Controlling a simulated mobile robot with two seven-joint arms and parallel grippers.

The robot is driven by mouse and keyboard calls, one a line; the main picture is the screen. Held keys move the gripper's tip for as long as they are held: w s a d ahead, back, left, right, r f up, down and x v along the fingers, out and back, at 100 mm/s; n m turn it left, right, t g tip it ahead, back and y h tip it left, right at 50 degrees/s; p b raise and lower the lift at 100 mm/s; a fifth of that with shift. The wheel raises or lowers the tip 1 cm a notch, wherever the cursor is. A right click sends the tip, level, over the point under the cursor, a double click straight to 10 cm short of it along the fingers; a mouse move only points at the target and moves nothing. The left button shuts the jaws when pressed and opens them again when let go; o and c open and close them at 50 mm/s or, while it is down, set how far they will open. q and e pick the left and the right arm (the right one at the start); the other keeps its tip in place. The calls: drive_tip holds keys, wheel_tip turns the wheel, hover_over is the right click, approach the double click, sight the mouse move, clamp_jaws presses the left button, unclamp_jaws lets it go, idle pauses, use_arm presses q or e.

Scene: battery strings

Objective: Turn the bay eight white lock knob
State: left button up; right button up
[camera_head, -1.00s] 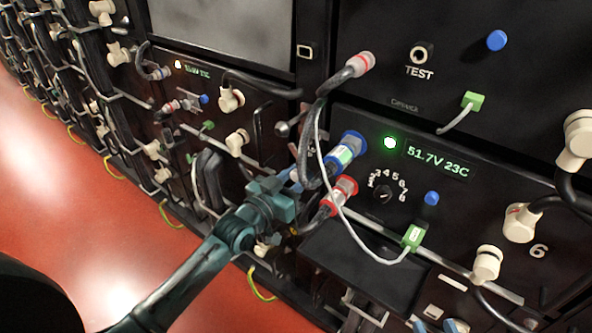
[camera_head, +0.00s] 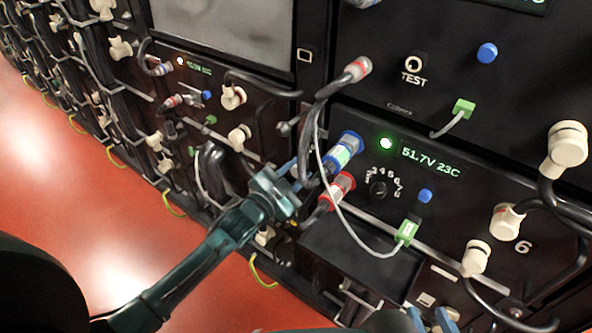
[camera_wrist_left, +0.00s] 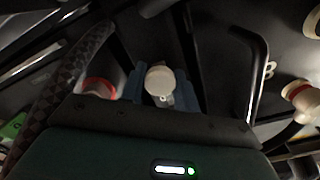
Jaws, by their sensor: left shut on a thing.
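The white lock knob (camera_wrist_left: 159,80) shows in the left wrist view, beside a panel marked 8. My left gripper (camera_wrist_left: 161,88) has a blue finger on each side of it and is shut on it. In the head view my left gripper (camera_head: 294,178) reaches from the lower left to the dark bay front; its own body hides the knob there. My right gripper (camera_head: 431,320) shows only as two blue fingertips, apart and empty, at the bottom edge in the head view.
A blue-ringed connector (camera_head: 343,150) and a red-ringed connector (camera_head: 337,190) with thick cables sit close right of my left gripper. A thin grey cable hangs to a green plug (camera_head: 406,232). The red floor (camera_head: 110,240) is clear at left.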

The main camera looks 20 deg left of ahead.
drive_tip(key=shift+f, duration=0.25)
use_arm(q)
drive_tip(key=o, duration=1)
drive_tip(key=shift+c, duration=0.2)
use_arm(e)
drive_tip(key=shift+r, duration=0.3)
drive_tip(key=shift+d, duration=0.1)
use_arm(q)
drive_tip(key=p+v, duration=0.1)
drive_tip(key=v, duration=1.2)
use_arm(e)
drive_tip(key=shift+w+a+f+g, duration=0.1)
drive_tip(key=shift+a+f+g, duration=0.15)
drive_tip(key=shift+f+g, duration=0.15)
use_arm(q)
drive_tip(key=shift+s, duration=0.1)
use_arm(e)
drive_tip(key=shift+r, duration=0.15)
